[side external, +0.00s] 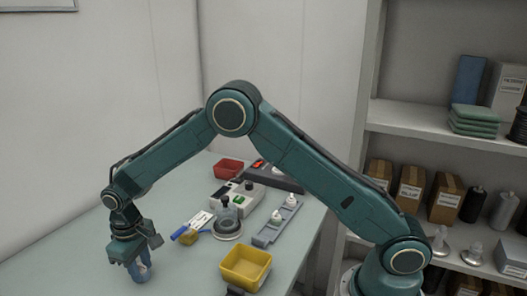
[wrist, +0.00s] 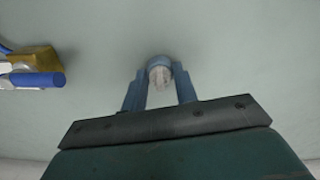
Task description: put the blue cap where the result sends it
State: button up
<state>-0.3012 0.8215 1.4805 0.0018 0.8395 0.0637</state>
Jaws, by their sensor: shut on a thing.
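My gripper (side external: 140,268) is at the left of the table, pointing down, and is shut on a small round thing. In the wrist view, this thing sits between the fingertips (wrist: 160,84); it has a blue-grey rim and a pale, whitish middle, and I take it to be the blue cap (wrist: 160,70). In the side view the fingers mostly hide it. A red bin (side external: 228,168) stands at the back of the table and a yellow bin (side external: 245,266) at the front. A dark box with a red light (side external: 257,164) stands behind a pale device with a green part (side external: 240,185).
A grey rack (side external: 265,237) holds white-topped pieces. A dark fitting (side external: 228,214) stands on a round base. A blue cylinder (wrist: 38,79) and yellow block (wrist: 34,58) lie left in the wrist view. The table around my gripper is clear. Shelves stand at right.

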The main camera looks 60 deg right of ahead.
jog(key=shift+f, duration=0.15)
jog(key=o, duration=0.7)
jog(key=shift+r, duration=6.2)
